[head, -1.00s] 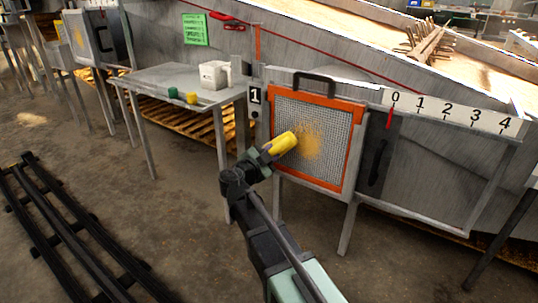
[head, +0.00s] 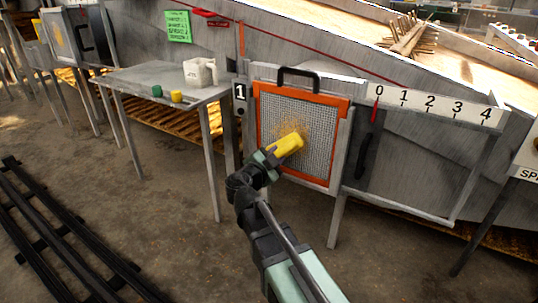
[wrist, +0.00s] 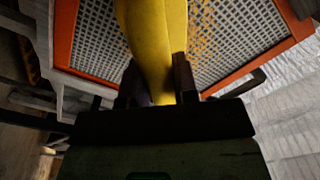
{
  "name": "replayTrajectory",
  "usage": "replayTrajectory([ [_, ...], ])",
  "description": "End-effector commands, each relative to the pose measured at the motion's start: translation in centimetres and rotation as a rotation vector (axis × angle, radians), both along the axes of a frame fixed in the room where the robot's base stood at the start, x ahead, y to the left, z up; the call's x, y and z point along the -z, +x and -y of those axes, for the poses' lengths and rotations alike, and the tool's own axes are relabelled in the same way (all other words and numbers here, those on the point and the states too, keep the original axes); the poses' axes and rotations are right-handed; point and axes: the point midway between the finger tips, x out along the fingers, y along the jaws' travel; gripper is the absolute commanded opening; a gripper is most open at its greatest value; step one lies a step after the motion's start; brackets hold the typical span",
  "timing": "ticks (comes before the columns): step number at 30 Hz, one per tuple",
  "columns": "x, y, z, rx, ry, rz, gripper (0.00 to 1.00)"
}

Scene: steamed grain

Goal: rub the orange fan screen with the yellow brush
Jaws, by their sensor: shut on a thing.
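The orange-framed fan screen (head: 331,141) stands upright on the machine's side, with a grey mesh and a black handle on top. An orange-brown dusty patch lies on its mesh, near the middle. My gripper (head: 267,158) is shut on the yellow brush (head: 288,144), whose far end is in front of the mesh, over the lower part of the patch. I cannot tell if it touches the mesh. In the wrist view the yellow brush (wrist: 153,45) sits between my two dark fingers, with the orange frame (wrist: 262,63) and mesh behind it.
A metal table (head: 130,78) to the left holds a white jug (head: 199,72), a green block (head: 157,91) and a yellow block (head: 176,96). A numbered scale (head: 430,105) with a red pointer is right of the screen. Dark rails (head: 65,235) lie on the floor at left.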

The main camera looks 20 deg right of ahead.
Motion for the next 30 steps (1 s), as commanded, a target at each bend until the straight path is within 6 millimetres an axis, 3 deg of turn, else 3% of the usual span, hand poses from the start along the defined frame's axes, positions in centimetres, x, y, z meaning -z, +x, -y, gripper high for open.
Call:
replayTrajectory([
  [30,0.0,-4.2,4.6,-0.001,0.000,0.000,0.08],
])
